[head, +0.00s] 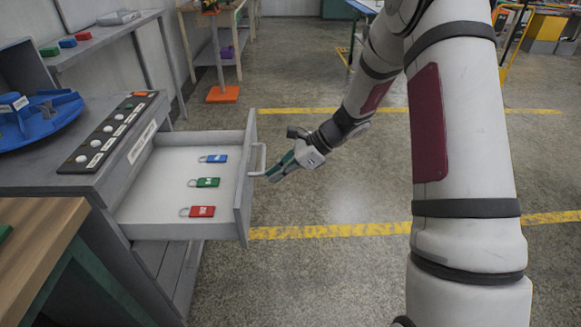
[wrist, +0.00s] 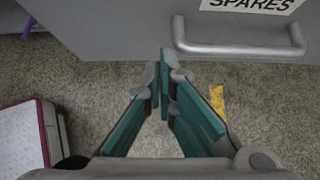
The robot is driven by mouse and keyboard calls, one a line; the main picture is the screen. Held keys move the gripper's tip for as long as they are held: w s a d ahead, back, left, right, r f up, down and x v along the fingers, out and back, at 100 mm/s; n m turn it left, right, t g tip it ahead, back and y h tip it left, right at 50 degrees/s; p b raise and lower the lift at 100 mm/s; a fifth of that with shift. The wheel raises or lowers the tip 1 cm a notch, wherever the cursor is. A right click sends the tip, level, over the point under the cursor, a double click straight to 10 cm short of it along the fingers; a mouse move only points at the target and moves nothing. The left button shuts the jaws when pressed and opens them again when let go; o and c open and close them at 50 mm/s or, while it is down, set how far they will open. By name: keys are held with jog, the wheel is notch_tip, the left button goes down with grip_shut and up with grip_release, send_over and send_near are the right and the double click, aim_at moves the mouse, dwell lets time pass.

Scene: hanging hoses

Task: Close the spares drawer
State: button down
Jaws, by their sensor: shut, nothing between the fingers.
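The spares drawer (head: 180,178) is pulled out of the grey cabinet on the left in the head view. Its front panel (head: 246,180) has a bar handle (head: 258,158) on the outside. In the wrist view the drawer front (wrist: 120,30) shows a label reading SPARES (wrist: 250,4) and the handle (wrist: 240,50). Blue (head: 214,158), green (head: 204,182) and red (head: 198,211) tagged padlocks lie inside the drawer. My gripper (head: 272,176) is just right of the handle, outside the drawer. Its green fingers (wrist: 166,55) are shut and empty, pointing at the drawer front near the handle's left end.
A strip with several buttons (head: 108,132) and a blue tray (head: 42,118) are on the cabinet top. A wooden-topped table (head: 35,245) is at front left. An orange-based stand (head: 222,94) is behind. Floor right of the drawer is open, with yellow lines (head: 330,230).

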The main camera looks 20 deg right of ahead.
aim_at(248, 182)
jog(key=shift+w+a+b, duration=0.1)
jog(key=shift+w+a, duration=0.1)
jog(key=shift+a, duration=0.45)
jog(key=shift+w+a+b, duration=0.15)
jog(key=shift+w+a, duration=0.1)
jog(key=shift+a, duration=0.35)
jog(key=shift+w+a+b, duration=0.1)
jog(key=shift+w+a, duration=0.1)
jog(key=shift+a, duration=0.45)
jog(key=shift+a, duration=0.15)
jog(key=shift+w+a, duration=0.1)
jog(key=shift+a, duration=0.15)
jog(key=w+a+p, duration=0.2)
jog(key=w+a, duration=0.2)
jog(key=a, duration=1)
jog(key=w+a+p, duration=0.1)
jog(key=w+a, duration=0.4)
jog(key=a, duration=0.9)
jog(key=shift+p, duration=0.35)
jog(key=shift+a+r, duration=0.15)
